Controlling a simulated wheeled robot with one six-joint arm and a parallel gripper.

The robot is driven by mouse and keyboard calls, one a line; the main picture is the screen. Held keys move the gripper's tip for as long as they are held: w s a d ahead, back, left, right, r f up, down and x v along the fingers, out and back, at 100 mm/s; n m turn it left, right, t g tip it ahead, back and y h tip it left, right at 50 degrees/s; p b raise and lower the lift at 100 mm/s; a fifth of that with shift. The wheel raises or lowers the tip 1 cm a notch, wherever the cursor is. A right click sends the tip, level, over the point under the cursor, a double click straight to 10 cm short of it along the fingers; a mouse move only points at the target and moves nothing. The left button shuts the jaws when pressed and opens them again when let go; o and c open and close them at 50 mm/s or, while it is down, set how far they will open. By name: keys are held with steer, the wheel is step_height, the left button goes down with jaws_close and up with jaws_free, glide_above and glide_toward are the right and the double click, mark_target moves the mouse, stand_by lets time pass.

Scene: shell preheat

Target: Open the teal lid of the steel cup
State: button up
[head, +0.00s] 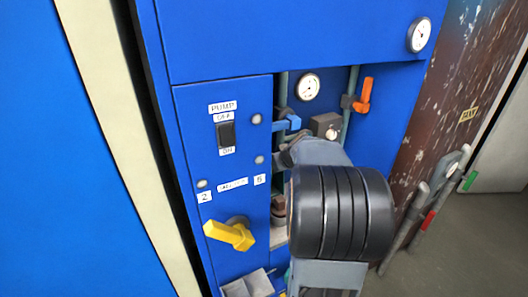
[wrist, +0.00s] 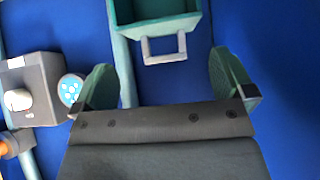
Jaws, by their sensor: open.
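In the wrist view, a teal hollow, box-like part (wrist: 121,22) with a pale grey U-shaped handle (wrist: 164,58) shows at the top edge, cut off by the frame. I cannot tell whether it is the cup's lid. I cannot make out the steel cup in either view. My gripper (wrist: 163,62) is open, with its two green fingers apart on either side of the handle's line. Nothing shows held between them. Whether the fingers touch anything is not clear. In the head view my dark wrist and arm hide much of the recess around the gripper.
A blue panel (head: 222,170) has a yellow handle (head: 232,234) and a black switch (head: 226,134). The recess holds a gauge (head: 308,87), an orange lever (head: 364,95), a blue lever (head: 287,123) and a grey box (head: 325,125). That box also shows in the wrist view (wrist: 45,75).

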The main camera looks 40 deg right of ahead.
steer(key=w+p, duration=0.1)
steer(key=w, duration=0.4)
steer(key=w+d+p, duration=0.1)
steer(key=w, duration=0.2)
steer(key=shift+d+r+p, duration=0.1)
steer(key=shift+p, duration=0.25)
steer(key=shift+w+f, duration=0.35)
steer(key=shift+f, duration=0.15)
